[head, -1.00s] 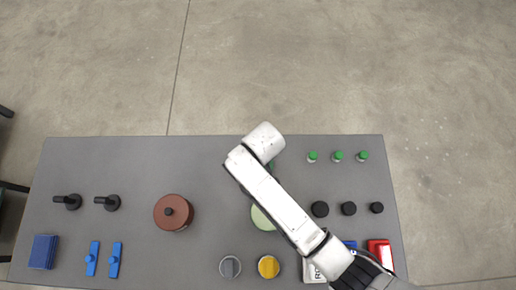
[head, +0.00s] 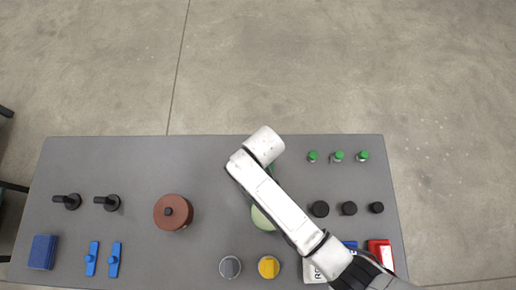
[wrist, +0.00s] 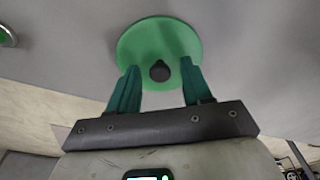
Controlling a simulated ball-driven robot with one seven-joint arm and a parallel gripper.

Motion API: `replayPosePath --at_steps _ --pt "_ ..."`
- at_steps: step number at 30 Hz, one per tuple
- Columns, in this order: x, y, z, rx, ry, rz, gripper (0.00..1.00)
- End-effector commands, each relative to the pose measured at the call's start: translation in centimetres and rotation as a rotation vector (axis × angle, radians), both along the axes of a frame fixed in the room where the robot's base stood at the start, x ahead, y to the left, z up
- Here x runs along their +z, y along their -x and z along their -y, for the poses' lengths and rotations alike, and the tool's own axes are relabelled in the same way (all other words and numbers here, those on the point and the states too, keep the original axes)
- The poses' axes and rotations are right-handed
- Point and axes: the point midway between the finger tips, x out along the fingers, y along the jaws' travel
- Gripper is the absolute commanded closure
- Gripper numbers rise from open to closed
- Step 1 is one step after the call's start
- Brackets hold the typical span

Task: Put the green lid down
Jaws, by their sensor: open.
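The green lid (wrist: 160,35) is a flat disc with a dark knob (wrist: 160,71), and in the wrist view it lies on the grey table top. My gripper (wrist: 159,68) is open, with its teal fingers on either side of the knob and a visible gap to each side of it. In the head view my arm hides the gripper and most of the lid. A pale green round thing (head: 262,219), perhaps a pot, is partly covered by my arm there.
On the grey table (head: 200,160), a brown lidded pot (head: 173,213) stands left of my arm. Several green-capped items (head: 338,156) and black round pieces (head: 349,208) stand to the right. A grey knob (head: 230,267) and a yellow one (head: 268,267) are near the front. The back left is clear.

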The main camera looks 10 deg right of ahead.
Motion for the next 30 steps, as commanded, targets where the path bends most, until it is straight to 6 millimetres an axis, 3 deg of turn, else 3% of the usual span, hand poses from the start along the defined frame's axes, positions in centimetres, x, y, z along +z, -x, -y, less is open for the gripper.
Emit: replayPosePath --at_steps 8,21,30 --pt "1.9 0.1 0.0 0.000 -0.002 0.003 0.51" --pt "10.3 1.0 0.4 0.000 -0.001 0.003 0.51" --pt "12.2 1.3 0.5 0.000 0.000 0.001 0.51"
